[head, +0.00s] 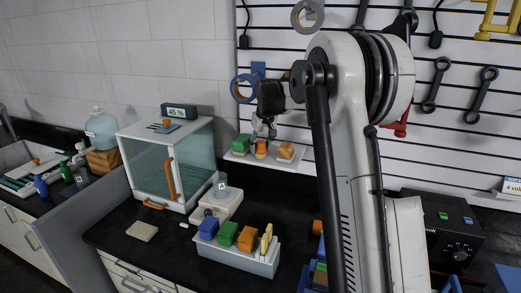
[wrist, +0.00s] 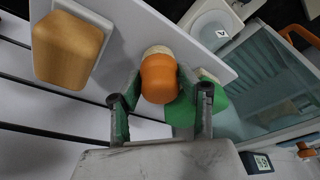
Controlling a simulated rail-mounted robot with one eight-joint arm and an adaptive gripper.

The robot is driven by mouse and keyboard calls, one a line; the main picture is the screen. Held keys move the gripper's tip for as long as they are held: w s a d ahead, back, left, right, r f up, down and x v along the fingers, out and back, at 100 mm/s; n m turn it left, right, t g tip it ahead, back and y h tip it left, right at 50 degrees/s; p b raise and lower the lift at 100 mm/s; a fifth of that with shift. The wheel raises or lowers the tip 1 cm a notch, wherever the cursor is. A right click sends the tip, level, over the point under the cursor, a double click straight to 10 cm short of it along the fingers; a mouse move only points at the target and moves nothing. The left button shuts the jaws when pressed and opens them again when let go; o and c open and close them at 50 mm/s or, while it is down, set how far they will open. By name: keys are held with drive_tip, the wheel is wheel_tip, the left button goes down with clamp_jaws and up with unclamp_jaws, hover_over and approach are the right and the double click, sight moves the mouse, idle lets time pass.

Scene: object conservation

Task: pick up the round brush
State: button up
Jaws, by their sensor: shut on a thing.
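The round brush has an orange rounded top and a pale base. In the wrist view the round brush (wrist: 158,75) sits between the two fingers of my gripper (wrist: 160,90), which is shut on it. In the head view the round brush (head: 261,150) is the middle item on the small white wall shelf (head: 288,172), below my gripper (head: 263,131). I cannot tell whether its base still touches the shelf. Part of its near side is hidden by the fingers and the wrist.
A green brush (head: 242,143) and a tan wooden brush (head: 285,151) flank it closely on the shelf. Below stands a white holder (head: 237,256) with coloured blocks. A glass-sided cabinet (head: 175,160) stands to the left. Tools hang on the slatted wall.

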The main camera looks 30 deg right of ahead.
sight(258, 141)
drive_tip(key=shift+r, duration=0.45)
drive_tip(key=r, duration=0.1)
drive_tip(key=r+b, duration=0.1)
drive_tip(key=r, duration=0.1)
drive_tip(key=shift+a+r, duration=0.25)
drive_tip(key=shift+a, duration=0.1)
drive_tip(key=s+a+r+b, duration=0.2)
drive_tip(key=a+r, duration=0.4)
drive_tip(key=a, duration=0.4)
drive_tip(key=shift+s+a+r, duration=0.3)
drive_tip(key=shift+s, duration=0.2)
drive_tip(key=o, duration=0.7)
drive_tip(key=shift+c, duration=0.2)
drive_tip(key=c, duration=0.4)
